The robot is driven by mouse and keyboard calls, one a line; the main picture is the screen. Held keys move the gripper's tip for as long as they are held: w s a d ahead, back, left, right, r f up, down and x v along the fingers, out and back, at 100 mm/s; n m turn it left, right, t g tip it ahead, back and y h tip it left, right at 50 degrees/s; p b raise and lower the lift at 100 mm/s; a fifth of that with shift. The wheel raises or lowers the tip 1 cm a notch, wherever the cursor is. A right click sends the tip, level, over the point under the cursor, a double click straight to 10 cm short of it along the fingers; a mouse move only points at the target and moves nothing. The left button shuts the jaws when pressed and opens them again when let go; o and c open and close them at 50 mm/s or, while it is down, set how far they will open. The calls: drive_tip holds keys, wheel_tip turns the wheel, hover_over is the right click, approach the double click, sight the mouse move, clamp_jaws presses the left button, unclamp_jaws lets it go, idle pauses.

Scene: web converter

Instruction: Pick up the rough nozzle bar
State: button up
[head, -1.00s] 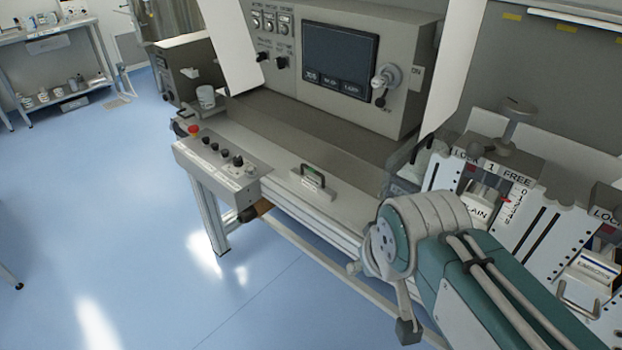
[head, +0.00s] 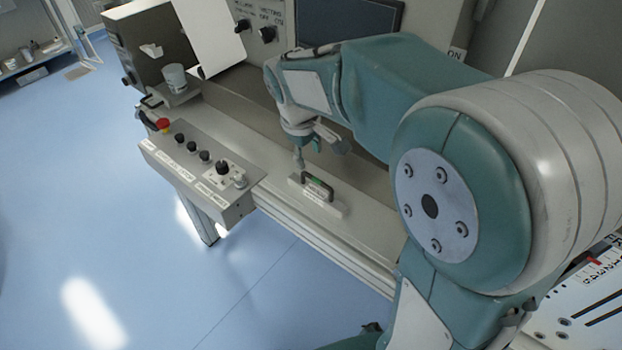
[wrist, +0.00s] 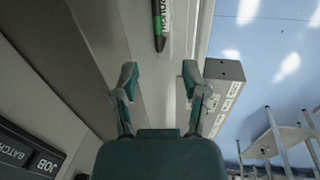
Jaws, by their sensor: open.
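The nozzle bar (head: 325,204) is a pale block with a dark handle (head: 318,186) bearing a green patch. It lies on the machine's front ledge, right of the control box. I cannot read its label. In the wrist view, the bar's dark and green handle (wrist: 158,28) shows at the top edge, with the rest cut off. My gripper (head: 320,156) is open and empty, just above and behind the handle. In the wrist view, my gripper's spread fingers (wrist: 160,75) have the handle beyond their tips, roughly in line with the gap between them.
A control box (head: 205,178) with several black knobs and a red button juts out left of the bar. A pale cup (head: 175,78) stands at the ledge's left end. The screen panel (head: 345,22) rises behind. Blue floor (head: 110,230) lies open in front.

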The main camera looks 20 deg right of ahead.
hover_over(315, 178)
drive_tip(key=s+a, duration=0.1)
wheel_tip(315, 178, down, 4)
drive_tip(key=shift+f, duration=0.1)
drive_tip(key=shift+w+d+f, duration=0.15)
drive_tip(key=shift+w+f, duration=0.05)
drive_tip(key=shift+f, duration=0.8)
drive_tip(key=shift+w+d+f, duration=0.15)
drive_tip(key=shift+d+f, duration=0.05)
drive_tip(key=shift+f, duration=0.8)
drive_tip(key=shift+w+d+f, duration=0.15)
drive_tip(key=shift+w+f, duration=0.05)
drive_tip(key=shift+f, duration=0.8)
clamp_jaws()
